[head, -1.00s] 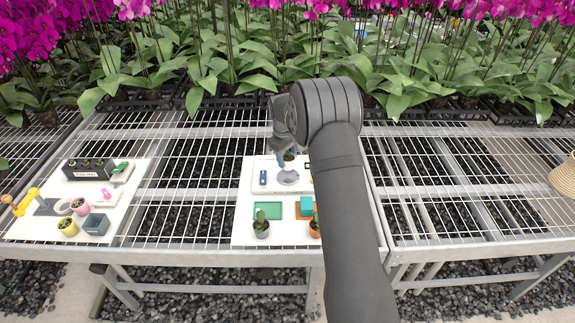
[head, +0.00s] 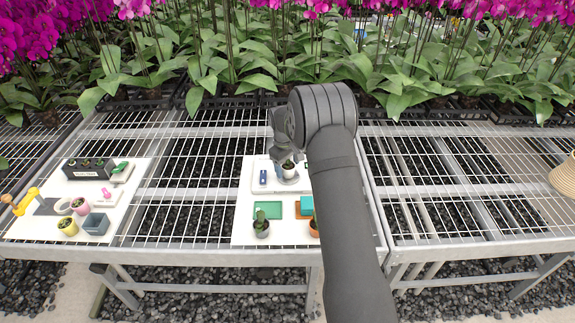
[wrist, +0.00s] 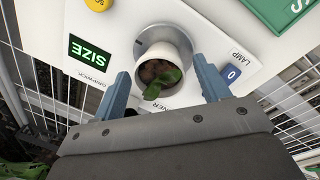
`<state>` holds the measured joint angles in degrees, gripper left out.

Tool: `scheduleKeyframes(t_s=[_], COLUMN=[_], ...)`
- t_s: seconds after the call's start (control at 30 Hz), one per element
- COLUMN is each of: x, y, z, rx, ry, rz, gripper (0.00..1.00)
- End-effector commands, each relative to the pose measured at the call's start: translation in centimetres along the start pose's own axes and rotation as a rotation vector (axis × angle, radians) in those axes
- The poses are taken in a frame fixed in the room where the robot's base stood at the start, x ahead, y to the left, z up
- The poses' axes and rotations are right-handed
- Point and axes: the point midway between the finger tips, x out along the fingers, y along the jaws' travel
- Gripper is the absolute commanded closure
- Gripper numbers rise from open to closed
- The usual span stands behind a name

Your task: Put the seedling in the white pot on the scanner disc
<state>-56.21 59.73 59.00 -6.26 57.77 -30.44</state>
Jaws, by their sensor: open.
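The white pot (head: 288,171) with a small green seedling (head: 288,163) stands upright on the grey scanner disc (head: 289,181) in the head view. In the wrist view the white pot (wrist: 176,52) shows from above, with dark soil and the leafy seedling (wrist: 163,82). A strip of the disc (wrist: 151,36) shows beside its rim; the pot hides the rest. My gripper (wrist: 165,86) is open, with one blue-grey finger on each side of the pot and gaps between. In the head view my gripper (head: 281,161) is partly hidden by my arm.
The scanner's white base (wrist: 100,40) has a green SIZE display (wrist: 90,52) and a blue lamp tile (wrist: 231,74). A cactus pot (head: 261,228), a green tray (head: 267,210) and a teal block (head: 307,206) are in front. Another white board (head: 130,190) holds several pots at left.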

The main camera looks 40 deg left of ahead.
Motion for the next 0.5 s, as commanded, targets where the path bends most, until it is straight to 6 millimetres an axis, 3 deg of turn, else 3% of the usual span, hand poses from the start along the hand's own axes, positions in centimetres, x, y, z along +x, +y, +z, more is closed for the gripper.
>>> scheduleKeyframes(t_s=[0.17, 0.5], x=[-1.2, -8.3], y=[0.1, 0.1], z=[-0.1, -0.1], rx=[0.0, -0.001], ry=[0.002, 0.003], rz=[0.001, 0.002], gripper=[0.31, 0.31])
